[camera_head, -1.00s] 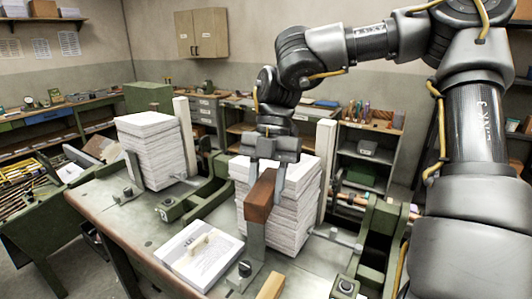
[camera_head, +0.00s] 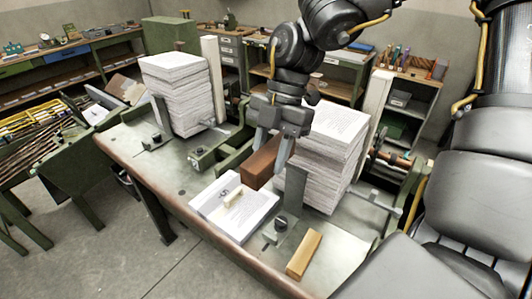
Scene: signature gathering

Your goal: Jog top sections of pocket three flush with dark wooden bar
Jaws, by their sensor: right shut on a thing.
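My right gripper (camera_head: 272,150) is shut on the dark wooden bar (camera_head: 260,168), its fingers pointing down over it. The bar is held level, just left of the tall paper stack (camera_head: 325,160) in the right-hand pocket; a small gap or light touch between them cannot be told. The stack's upper layers sit slightly unevenly behind a grey upright plate (camera_head: 296,188). Part of the stack is hidden by my gripper and the plate. Another tall stack (camera_head: 180,95) stands in a pocket at the left. No pocket number is readable. My left gripper is not in view.
A light wooden block (camera_head: 304,255) lies near the front edge. A green bracket (camera_head: 222,155) stands between the pockets.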

